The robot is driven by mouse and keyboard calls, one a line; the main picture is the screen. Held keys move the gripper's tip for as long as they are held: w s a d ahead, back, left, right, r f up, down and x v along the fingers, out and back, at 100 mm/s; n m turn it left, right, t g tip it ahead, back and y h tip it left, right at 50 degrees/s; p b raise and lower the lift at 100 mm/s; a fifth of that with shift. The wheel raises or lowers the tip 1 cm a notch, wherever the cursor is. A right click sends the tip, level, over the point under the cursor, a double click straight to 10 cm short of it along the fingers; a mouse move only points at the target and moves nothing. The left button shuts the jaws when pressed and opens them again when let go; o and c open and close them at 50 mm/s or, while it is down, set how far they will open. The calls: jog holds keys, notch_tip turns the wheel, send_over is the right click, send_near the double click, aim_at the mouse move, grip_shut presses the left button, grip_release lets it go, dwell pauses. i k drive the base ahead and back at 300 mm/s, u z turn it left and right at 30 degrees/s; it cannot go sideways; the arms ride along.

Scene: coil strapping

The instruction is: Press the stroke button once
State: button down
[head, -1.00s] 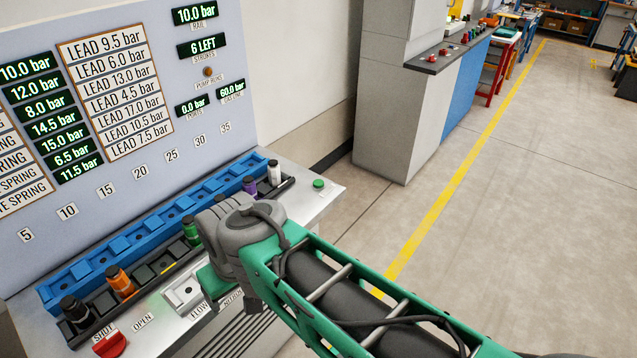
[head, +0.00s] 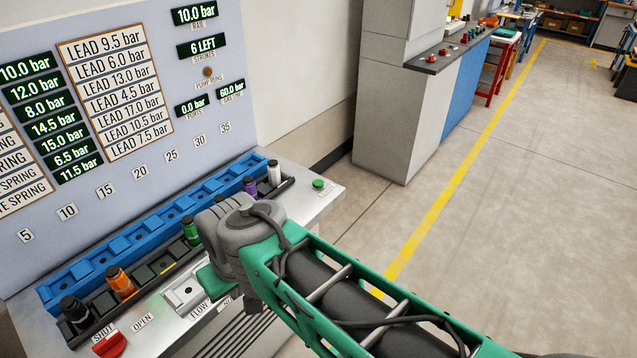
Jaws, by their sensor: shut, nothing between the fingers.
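A green button (head: 318,184) sits on the right end of the metal console top, clear of my arm. No label on it is legible, so I cannot tell whether it is the stroke button. A partly covered label beside the FLOW label (head: 200,309) is too small to read, and my arm hides the console top near it. The strokes display (head: 203,48) reads 6 LEFT. My arm reaches in from the lower right, with its grey joint over the front of the console. My gripper's fingers do not show.
A blue slotted rack (head: 140,235) runs along the panel. A dark rail before it holds black, orange (head: 120,281), green (head: 191,231), purple and white (head: 274,172) cylinders. A red knob (head: 110,344) is at front left. Open floor lies right.

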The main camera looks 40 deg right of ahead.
aim_at(317, 183)
jog(key=k, duration=1.25)
jog(key=z, duration=0.85)
jog(key=i, duration=1.5)
jog(key=u, duration=0.95)
jog(key=i, duration=0.25)
jog(key=u, duration=0.2)
